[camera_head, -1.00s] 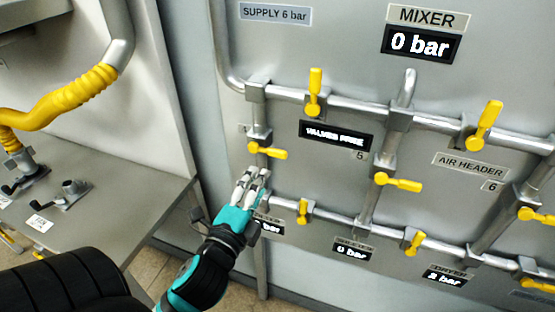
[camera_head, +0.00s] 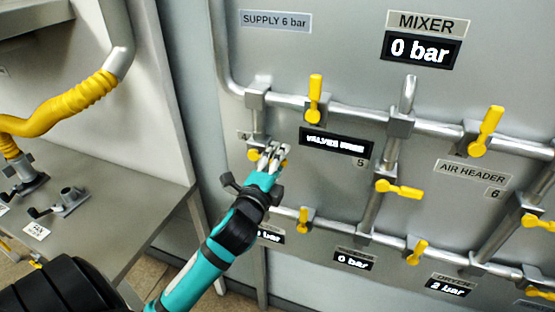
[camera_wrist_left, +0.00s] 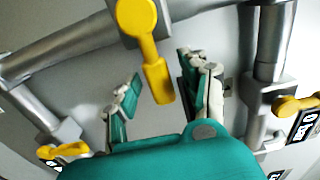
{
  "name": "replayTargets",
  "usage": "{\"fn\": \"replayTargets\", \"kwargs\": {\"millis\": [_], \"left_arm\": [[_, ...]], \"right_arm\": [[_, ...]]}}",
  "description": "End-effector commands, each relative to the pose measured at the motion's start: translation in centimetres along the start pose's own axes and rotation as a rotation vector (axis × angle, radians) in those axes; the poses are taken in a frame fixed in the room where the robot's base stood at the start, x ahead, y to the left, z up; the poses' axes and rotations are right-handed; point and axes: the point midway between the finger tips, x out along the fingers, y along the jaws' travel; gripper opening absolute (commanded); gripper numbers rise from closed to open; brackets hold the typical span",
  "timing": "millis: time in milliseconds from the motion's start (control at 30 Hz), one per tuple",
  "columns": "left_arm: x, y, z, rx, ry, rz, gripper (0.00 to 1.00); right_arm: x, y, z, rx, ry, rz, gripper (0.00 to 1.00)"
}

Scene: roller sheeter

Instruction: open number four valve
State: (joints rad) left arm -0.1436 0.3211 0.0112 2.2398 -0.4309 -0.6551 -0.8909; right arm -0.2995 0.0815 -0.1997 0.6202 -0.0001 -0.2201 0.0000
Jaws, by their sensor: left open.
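The number four valve has a yellow lever handle (camera_head: 252,154) on the vertical pipe at the left of the panel, beside a small "4" label (camera_head: 243,136). My left gripper (camera_head: 271,150) is in front of it and hides most of the handle in the head view. In the left wrist view, a yellow handle (camera_wrist_left: 157,65) hangs down between the two spread fingers of the left gripper (camera_wrist_left: 160,85). The fingers are open, with gaps to the handle on both sides. My right gripper is not in view.
Other yellow valves stand close by, one above right (camera_head: 315,98) and one below (camera_head: 303,217). Steel pipes run across the panel. A metal bench (camera_head: 115,215) with a yellow hose (camera_head: 70,100) is at the left.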

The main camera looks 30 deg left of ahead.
Motion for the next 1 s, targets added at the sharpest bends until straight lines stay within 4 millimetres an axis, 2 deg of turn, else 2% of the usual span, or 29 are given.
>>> {"fn": "replayTargets", "kwargs": {"millis": [100, 433, 833, 1000], "left_arm": [[-0.02, 0.0, 0.0, 0.0, 0.0, 0.0, 0.43], [-0.05, 0.0, 0.0, 0.0, 0.0, 0.0, 0.0], [0.01, 0.05, -0.01, 0.001, 0.0, 0.001, 0.0], [0.9, 0.16, -0.21, 0.026, -0.001, 0.0, 0.0]], "right_arm": [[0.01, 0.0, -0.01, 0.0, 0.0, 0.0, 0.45], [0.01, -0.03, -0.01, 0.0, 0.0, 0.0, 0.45], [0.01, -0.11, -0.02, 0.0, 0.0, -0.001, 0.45], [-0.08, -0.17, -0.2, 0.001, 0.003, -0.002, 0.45]]}}
